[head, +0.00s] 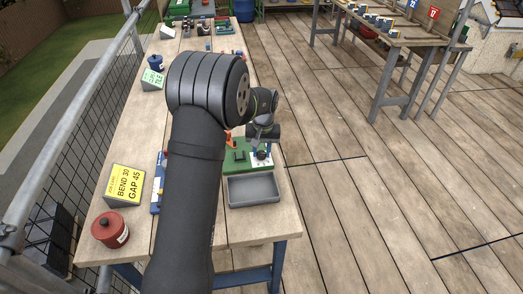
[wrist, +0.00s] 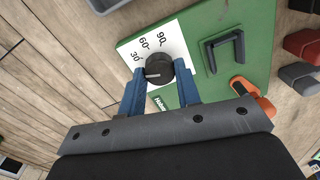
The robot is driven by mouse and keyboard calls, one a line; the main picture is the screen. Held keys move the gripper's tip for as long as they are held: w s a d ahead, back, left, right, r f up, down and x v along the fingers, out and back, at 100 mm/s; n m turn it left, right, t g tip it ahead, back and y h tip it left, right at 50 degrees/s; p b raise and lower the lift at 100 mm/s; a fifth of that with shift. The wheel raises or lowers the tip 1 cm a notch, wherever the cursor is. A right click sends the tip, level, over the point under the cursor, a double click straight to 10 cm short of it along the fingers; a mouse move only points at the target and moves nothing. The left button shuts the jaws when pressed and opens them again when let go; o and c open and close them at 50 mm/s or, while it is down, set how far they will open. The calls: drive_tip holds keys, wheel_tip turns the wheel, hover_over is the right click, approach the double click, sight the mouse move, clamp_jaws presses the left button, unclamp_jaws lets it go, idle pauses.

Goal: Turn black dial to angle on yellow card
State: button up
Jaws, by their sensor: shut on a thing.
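The yellow card (head: 125,185) stands at the left of the bench in the head view and reads "BEND 30 GAP 45". The black dial (wrist: 158,66) sits on a white scale plate (wrist: 172,49) marked 30, 60 and 90 in the wrist view. A pale pointer line on the dial's near side points left, near or just below the 30 mark. My gripper (wrist: 160,72) is shut on the dial, with one blue finger on each side of it. In the head view the dial is small beside my gripper (head: 263,138).
The plate is on a green board (wrist: 222,30) with a dark U-shaped handle (wrist: 224,51) and an orange-and-black item (wrist: 252,95). A grey tray (head: 253,189) lies in front of the board. A red pot (head: 110,229) stands near the card.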

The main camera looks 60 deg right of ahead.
sight(264, 153)
drive_tip(key=shift+m, duration=1.9)
drive_tip(key=o, duration=1)
drive_tip(key=shift+c, duration=0.2)
drive_tip(key=shift+r, duration=0.15)
wheel_tip(264, 153, up, 17)
drive_tip(key=shift+s, duration=0.4)
drive_tip(key=shift+d+r, duration=0.1)
drive_tip(key=f, duration=1.7)
drive_tip(key=shift+w+f, duration=0.25)
drive_tip(key=shift+w, duration=0.1)
